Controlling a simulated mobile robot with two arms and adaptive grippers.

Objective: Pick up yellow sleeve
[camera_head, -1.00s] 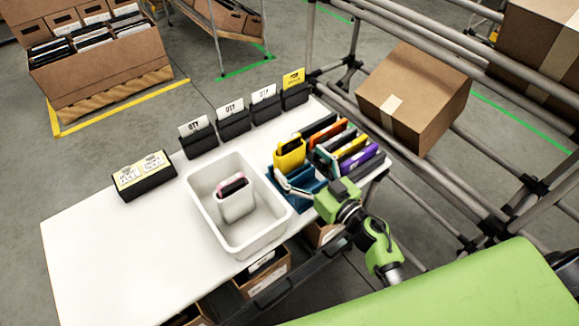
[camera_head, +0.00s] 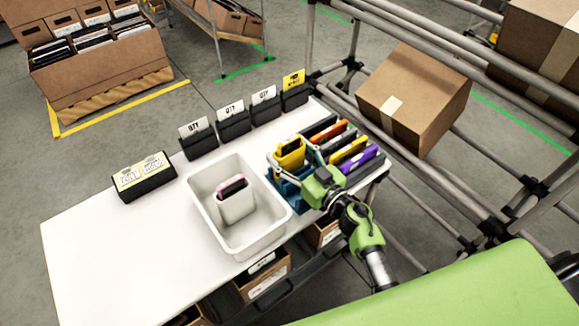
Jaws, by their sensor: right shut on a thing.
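The yellow sleeve (camera_head: 290,155), with a dark item in its top, stands at the left end of the blue rack (camera_head: 283,188) on the white table. My right gripper (camera_head: 291,151) reaches in from the lower right, one finger on each side of the sleeve, and is shut on it. The sleeve still appears to be at the rack; whether its bottom is clear is hidden. Another flatter yellow item (camera_head: 348,151) lies in the row to the right. My left gripper is not in view.
A white bin (camera_head: 205,200) left of the rack holds a pale pink-and-white sleeve (camera_head: 235,203). Black card holders (camera_head: 234,128) line the table's back edge. A tilted carton (camera_head: 415,95) rests on the pipe rack at right.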

